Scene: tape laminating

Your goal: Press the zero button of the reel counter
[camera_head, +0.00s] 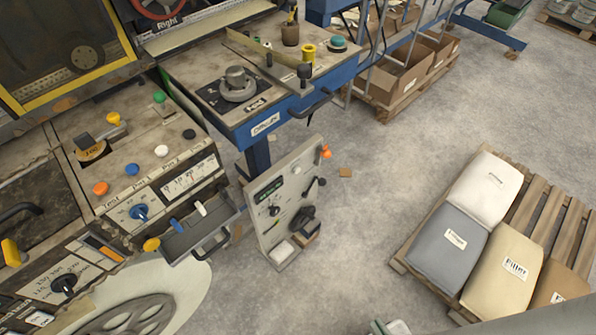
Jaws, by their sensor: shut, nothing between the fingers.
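An upright light-grey panel (285,226) stands on the floor just right of the machine's control desk. It carries a dark counter display (268,190) with greenish digits too small to read, likely the reel counter. Below the display is a dark knob (274,211). A small pale round button (296,169) sits at its upper right. An orange knob (326,152) and a black lever (316,184) stick out from its right side. No label reading zero can be made out, so I cannot tell which control is the zero button. My gripper is not in view.
The control desk (110,170) at left has several coloured knobs. A small tray with a handle (205,235) juts out beside the panel. A blue-framed table (270,120) stands behind. A pallet (535,205) with filled sacks lies at right. Open floor (385,150) lies between.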

